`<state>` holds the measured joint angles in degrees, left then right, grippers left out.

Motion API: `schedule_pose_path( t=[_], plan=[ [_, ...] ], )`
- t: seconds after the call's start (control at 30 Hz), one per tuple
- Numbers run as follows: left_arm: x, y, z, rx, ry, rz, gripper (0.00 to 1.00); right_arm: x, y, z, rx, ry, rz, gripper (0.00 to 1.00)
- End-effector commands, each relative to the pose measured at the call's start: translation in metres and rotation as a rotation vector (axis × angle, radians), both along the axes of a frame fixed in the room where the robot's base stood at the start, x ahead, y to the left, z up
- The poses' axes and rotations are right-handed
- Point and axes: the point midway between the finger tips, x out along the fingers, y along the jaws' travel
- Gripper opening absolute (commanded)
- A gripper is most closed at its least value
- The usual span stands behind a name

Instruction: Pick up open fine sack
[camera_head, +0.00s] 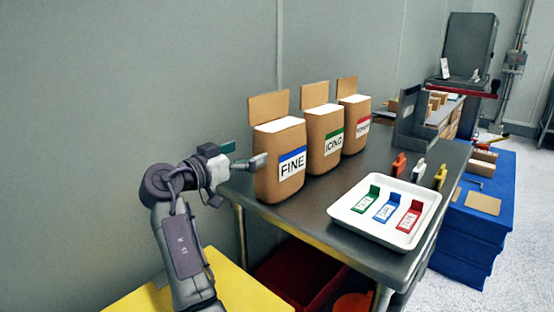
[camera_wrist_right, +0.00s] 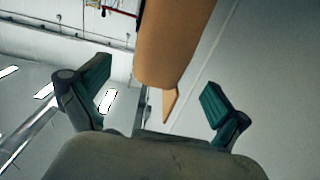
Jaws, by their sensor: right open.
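The open fine sack (camera_head: 280,170) is a brown paper sack with a blue "FINE" label, a raised back flap and white powder at its top. It stands upright on the steel table, at the left end of a row of sacks. My right gripper (camera_head: 245,156) is open and level with the sack's upper part, just to its left. In the right wrist view, a brown sack (camera_wrist_right: 172,45), likely the fine one, shows ahead between the spread teal fingers (camera_wrist_right: 155,95). I cannot tell whether a finger touches it. My left gripper is not in view.
An icing sack (camera_head: 325,145) and a sack with a red label (camera_head: 355,125) stand close to the right. A white tray (camera_head: 345,212) with green, blue and red tags lies in front. The wall is behind. A yellow surface (camera_head: 240,288) is below my right arm.

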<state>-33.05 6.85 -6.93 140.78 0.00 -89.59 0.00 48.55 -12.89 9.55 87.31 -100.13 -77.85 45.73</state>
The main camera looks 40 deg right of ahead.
Motion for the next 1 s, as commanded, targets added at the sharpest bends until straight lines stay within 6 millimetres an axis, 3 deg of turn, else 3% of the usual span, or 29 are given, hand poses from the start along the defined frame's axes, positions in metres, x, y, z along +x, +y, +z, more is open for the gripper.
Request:
schedule_pose_path(
  t=[0.2, 0.47, 0.73, 1.0],
  plan=[
    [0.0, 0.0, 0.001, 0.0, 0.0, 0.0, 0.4, 0.003, -0.036, 0.0, 0.0, 0.001, 0.0, 1.0],
    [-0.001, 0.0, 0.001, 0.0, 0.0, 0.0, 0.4, 0.005, -0.052, 0.001, 0.0, 0.001, 0.001, 1.0],
    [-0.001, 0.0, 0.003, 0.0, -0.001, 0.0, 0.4, 0.011, -0.09, 0.005, 0.0, 0.001, 0.0, 1.0],
    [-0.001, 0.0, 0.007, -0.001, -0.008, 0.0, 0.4, 0.012, -0.096, 0.004, 0.001, 0.001, 0.003, 1.0]
  ],
)
